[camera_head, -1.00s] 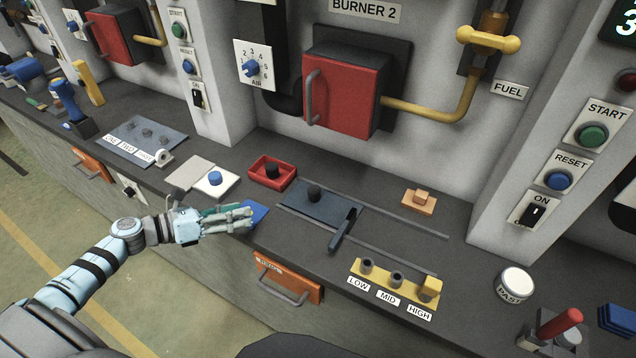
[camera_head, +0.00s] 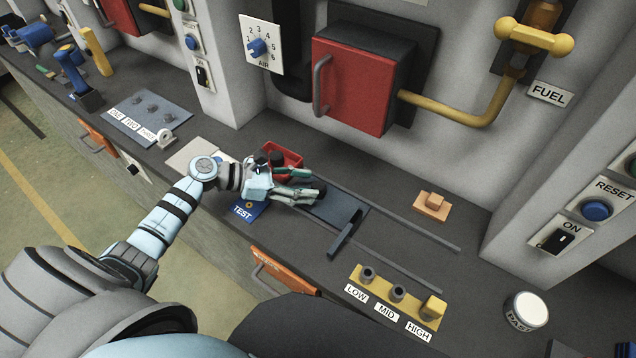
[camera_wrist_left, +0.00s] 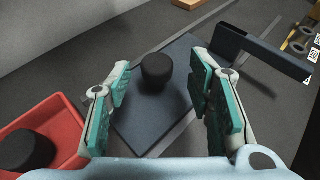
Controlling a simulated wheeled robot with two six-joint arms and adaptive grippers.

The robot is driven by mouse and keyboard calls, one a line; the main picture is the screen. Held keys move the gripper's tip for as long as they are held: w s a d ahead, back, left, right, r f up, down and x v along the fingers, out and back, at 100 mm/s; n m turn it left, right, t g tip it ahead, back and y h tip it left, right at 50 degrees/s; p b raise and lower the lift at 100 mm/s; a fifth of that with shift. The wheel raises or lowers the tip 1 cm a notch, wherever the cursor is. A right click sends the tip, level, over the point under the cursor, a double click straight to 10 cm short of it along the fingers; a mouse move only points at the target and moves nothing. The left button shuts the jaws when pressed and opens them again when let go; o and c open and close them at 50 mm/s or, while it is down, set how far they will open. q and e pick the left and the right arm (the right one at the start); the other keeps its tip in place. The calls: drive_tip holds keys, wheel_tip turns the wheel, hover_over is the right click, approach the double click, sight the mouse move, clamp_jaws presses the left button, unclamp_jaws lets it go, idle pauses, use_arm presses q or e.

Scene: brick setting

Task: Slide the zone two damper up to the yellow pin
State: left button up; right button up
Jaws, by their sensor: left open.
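The damper is a dark blue sliding plate (camera_head: 338,209) on two rails, with a bar-shaped arm (camera_head: 345,236) reaching toward the front. It stands near the rails' left end. The yellow pin (camera_head: 433,307) stands in the HIGH position of a yellow strip (camera_head: 382,292), right of the damper arm. My left gripper (camera_head: 317,192) is open over the damper's left part; in the wrist view its teal-padded fingers (camera_wrist_left: 162,82) are either side of the knob, apart from it.
A red tray (camera_head: 291,155) with a black knob sits just behind and left of my gripper. A small orange block (camera_head: 432,202) lies behind the rails. The rails (camera_head: 420,232) are clear right of the damper.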

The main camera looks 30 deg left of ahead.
sight(316, 185)
use_arm(q)
drive_tip(key=x, duration=0.4)
drive_tip(key=shift+w+f, duration=0.2)
drive_tip(key=shift+w, duration=0.15)
drive_tip(key=shift+s, duration=0.1)
drive_tip(key=shift+s, duration=0.1)
clamp_jaws()
